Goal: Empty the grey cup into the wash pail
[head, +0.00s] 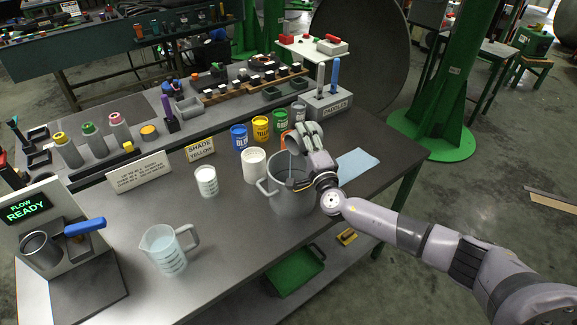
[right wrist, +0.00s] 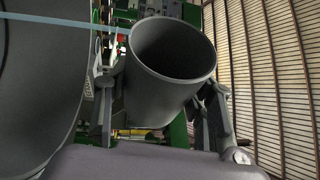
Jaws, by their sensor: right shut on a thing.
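The wash pail (head: 290,200) is a large grey vessel with a side handle, standing on the bench. My right gripper (head: 307,143) is at the rear right of the pail's rim in the head view. It is shut on the grey cup (right wrist: 162,97), which sits between both fingers in the right wrist view. The cup is tilted, its dark mouth facing up; I see no contents inside. A big curved grey wall, probably the pail's, fills the left of that view beside the cup. In the head view the gripper hides most of the cup. My left gripper is not in view.
A white cup (head: 253,166), a small white beaker (head: 207,182) and a clear jug (head: 168,250) stand left of the pail. Paint cans (head: 240,138) line up behind it. A blue cloth (head: 357,165) lies to the right. The front bench edge is close to the pail.

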